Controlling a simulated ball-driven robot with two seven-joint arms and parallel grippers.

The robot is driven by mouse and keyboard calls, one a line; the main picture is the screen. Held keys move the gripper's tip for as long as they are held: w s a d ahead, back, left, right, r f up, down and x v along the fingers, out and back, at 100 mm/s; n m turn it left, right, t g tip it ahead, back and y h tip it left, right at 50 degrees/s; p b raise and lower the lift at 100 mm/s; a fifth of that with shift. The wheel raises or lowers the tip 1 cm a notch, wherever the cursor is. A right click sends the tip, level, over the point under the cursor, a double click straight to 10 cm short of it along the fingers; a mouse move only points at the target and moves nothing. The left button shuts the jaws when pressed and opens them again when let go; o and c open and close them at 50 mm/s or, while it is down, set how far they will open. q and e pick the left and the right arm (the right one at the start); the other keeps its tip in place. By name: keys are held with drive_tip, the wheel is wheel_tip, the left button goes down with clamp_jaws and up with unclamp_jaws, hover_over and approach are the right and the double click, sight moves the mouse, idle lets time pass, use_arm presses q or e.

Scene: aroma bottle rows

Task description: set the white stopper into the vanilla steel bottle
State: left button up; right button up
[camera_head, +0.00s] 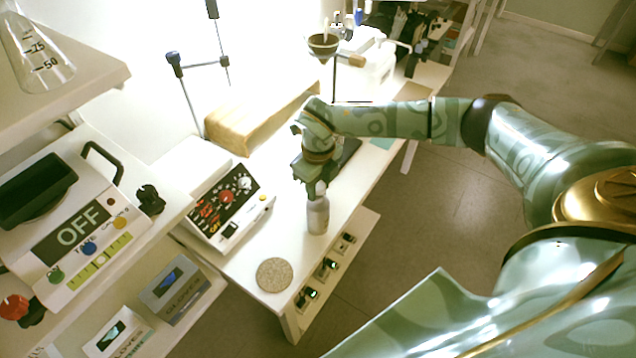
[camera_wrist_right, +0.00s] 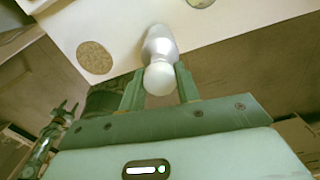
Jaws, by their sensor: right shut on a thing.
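A silvery steel bottle (camera_head: 318,216) stands upright on the white table, right of the control box. My right gripper (camera_head: 315,185) points down directly over its neck. In the right wrist view the fingers of this gripper (camera_wrist_right: 160,84) are shut on the white stopper (camera_wrist_right: 158,78), a rounded knob. The bottle (camera_wrist_right: 159,42) lines up just beyond the stopper. I cannot tell whether the stopper is in the mouth or just above it. The stopper is mostly hidden by the gripper in the head view. No vanilla label is readable. My left gripper is not in view.
A round cork mat (camera_head: 276,275) lies near the table's front edge. A control box (camera_head: 228,204) stands left of the bottle, a wooden block (camera_head: 262,115) behind. A funnel on a stand (camera_head: 323,45) is at the back. Small dark items (camera_head: 326,268) sit on a lower shelf.

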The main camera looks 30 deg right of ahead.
sight(318, 185)
drive_tip(key=shift+f, duration=0.65)
drive_tip(key=o, duration=1.1)
drive_tip(key=shift+c, duration=0.2)
wheel_tip(318, 185, up, 16)
drive_tip(key=p, duration=0.2)
drive_tip(key=shift+r, duration=0.15)
